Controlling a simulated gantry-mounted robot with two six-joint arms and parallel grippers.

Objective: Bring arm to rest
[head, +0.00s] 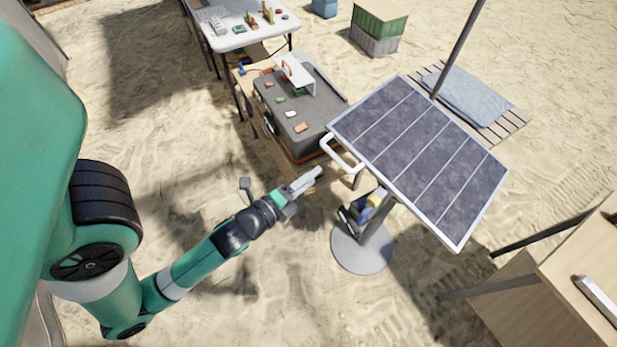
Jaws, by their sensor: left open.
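My left arm comes in from the lower left of the head view, green with dark joints, and reaches up and right. My left gripper (308,180) is open, with nothing seen between its fingers. In the picture it lies just left of the white handle (341,153) of a tilted solar panel (420,150). I cannot tell whether the fingers touch anything, but they appear apart from the handle. My right gripper is out of view.
The panel stands on a post with a round grey base (362,252). A dark-topped sorting table (310,112) with small pieces is beyond the gripper. A white table (245,32), crates (377,27) and a pallet (507,122) are farther back. A wooden table (580,255) is at right. Sand at lower middle is clear.

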